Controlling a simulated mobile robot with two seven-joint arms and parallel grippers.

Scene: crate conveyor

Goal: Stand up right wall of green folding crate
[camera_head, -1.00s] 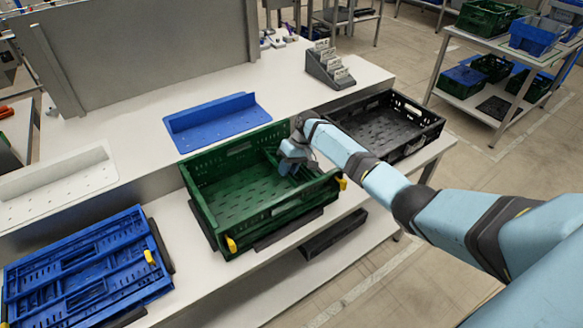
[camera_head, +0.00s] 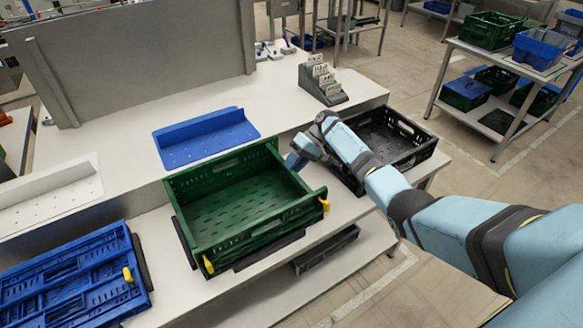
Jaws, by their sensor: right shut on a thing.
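The green folding crate (camera_head: 222,240) sits on the lower bench shelf, with its front, left and back walls standing. Its right wall (camera_head: 283,172) is raised along the right side; it looks about upright, but the arm partly hides it and I cannot tell if it is latched. My right gripper (camera_head: 293,163) is at the top of this wall, shut on it; the fingertips are small and partly hidden. Yellow latches (camera_head: 324,204) show at the crate's front corners. My left gripper is not in view.
A black open crate (camera_head: 385,142) stands close to the right, behind my right forearm. A folded blue crate (camera_head: 75,275) lies at the left. A blue angled plate (camera_head: 205,140) and a grey card holder (camera_head: 322,82) are on the upper bench.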

